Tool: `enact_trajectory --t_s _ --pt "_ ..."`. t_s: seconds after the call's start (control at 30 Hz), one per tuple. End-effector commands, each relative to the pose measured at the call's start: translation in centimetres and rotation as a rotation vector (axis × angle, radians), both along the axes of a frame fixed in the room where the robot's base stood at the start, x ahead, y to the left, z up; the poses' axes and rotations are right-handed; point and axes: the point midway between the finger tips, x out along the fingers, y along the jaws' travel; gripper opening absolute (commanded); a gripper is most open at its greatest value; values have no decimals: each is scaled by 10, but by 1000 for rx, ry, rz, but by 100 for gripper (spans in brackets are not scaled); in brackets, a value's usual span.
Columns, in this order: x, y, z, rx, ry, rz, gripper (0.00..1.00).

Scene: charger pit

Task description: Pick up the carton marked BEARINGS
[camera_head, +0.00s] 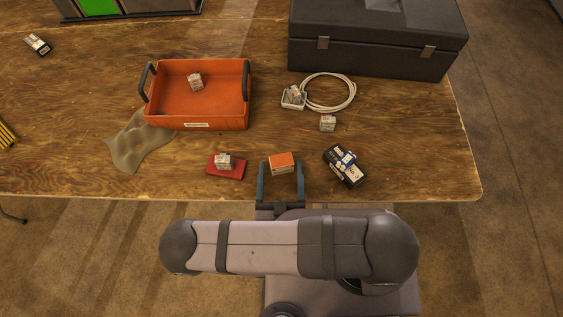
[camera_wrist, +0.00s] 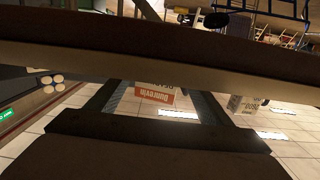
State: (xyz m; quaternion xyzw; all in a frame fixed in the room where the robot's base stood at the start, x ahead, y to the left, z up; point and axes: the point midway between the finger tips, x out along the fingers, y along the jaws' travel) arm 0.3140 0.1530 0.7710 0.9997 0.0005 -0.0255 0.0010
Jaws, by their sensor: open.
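Several small cartons are in the head view, and I cannot read BEARINGS on any of them. An orange-topped carton (camera_head: 282,162) is between the fingers of my gripper (camera_head: 281,166), which is open at the table's front edge. White printed cartons sit in the orange tray (camera_head: 195,82), on a red flat item (camera_head: 223,161), in a small white dish (camera_head: 295,92) and on bare wood (camera_head: 328,122). In the wrist view, an orange and white carton (camera_wrist: 155,95) shows between the dark fingers, its print hard to read.
The orange tray (camera_head: 200,122) with black handles stands at left centre, partly over a grey cloth (camera_head: 135,148). A black toolbox (camera_head: 370,50) stands at the back right beside a white cable coil (camera_head: 352,97). A black box (camera_head: 340,170) lies right of my gripper.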

Motion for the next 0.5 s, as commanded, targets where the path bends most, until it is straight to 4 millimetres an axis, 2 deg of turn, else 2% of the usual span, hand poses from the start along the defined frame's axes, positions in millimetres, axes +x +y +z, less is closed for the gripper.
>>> enact_trajectory --t_s 0.2,0.5 --pt "11 -1 1 1 -1 -2 73" --pt "14 -1 0 2 -1 -1 73"
